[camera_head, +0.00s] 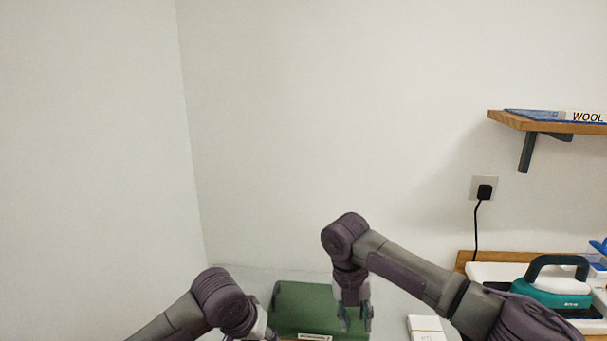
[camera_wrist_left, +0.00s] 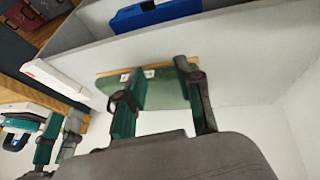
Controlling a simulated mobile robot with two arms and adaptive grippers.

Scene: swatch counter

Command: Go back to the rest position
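My right gripper (camera_head: 356,318) points down in the head view, in front of the right part of a green box (camera_head: 300,300). Its two fingers are apart with nothing seen between them. My left gripper sits low in the head view by the box's left side, and the picture's lower edge cuts it off. In the left wrist view the left gripper (camera_wrist_left: 158,82) has its fingers apart and empty, with the green box (camera_wrist_left: 160,92) beyond them. My right gripper (camera_wrist_left: 58,135) also shows there at the left.
A teal iron (camera_head: 555,290) stands on a white surface at the right, its cord running to a wall socket (camera_head: 484,188). A white box (camera_head: 427,327) lies near my right arm. A wooden shelf (camera_head: 545,124) holds a "WOOL" item. A blue object (camera_wrist_left: 155,14) shows in the wrist view.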

